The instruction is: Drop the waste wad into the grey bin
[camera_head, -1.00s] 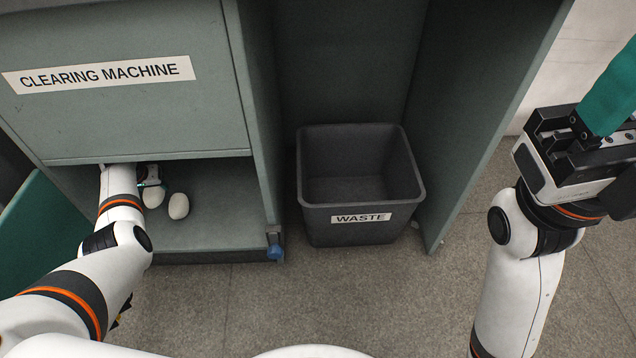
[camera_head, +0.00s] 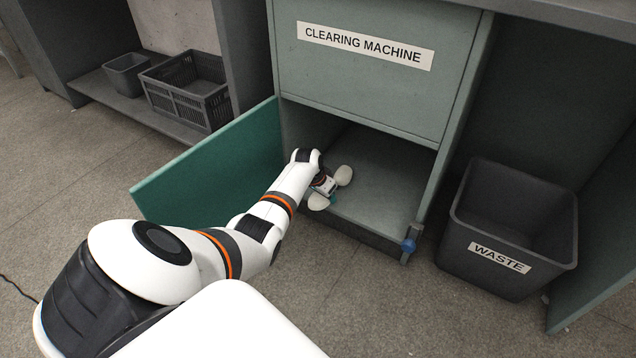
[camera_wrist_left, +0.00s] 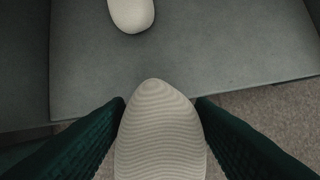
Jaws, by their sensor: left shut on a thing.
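My left gripper (camera_head: 327,193) is at the front of the open compartment under the clearing machine. It is shut on a pale, egg-shaped wad (camera_head: 318,201); the wad's ribbed surface shows between the dark green fingers in the left wrist view (camera_wrist_left: 160,135). A second pale wad (camera_head: 343,175) lies on the compartment floor, apart from the held one, and also shows at the top of the left wrist view (camera_wrist_left: 132,12). The dark grey bin (camera_head: 500,263) labelled WASTE stands on the floor to the right. My right gripper is out of view.
The clearing machine (camera_head: 372,80) has a side panel between the compartment and the bin, with a blue knob (camera_head: 408,245) at its lower front. A green door (camera_head: 215,172) stands open at left. A crate (camera_head: 187,90) and small bin (camera_head: 128,75) sit on a far-left shelf.

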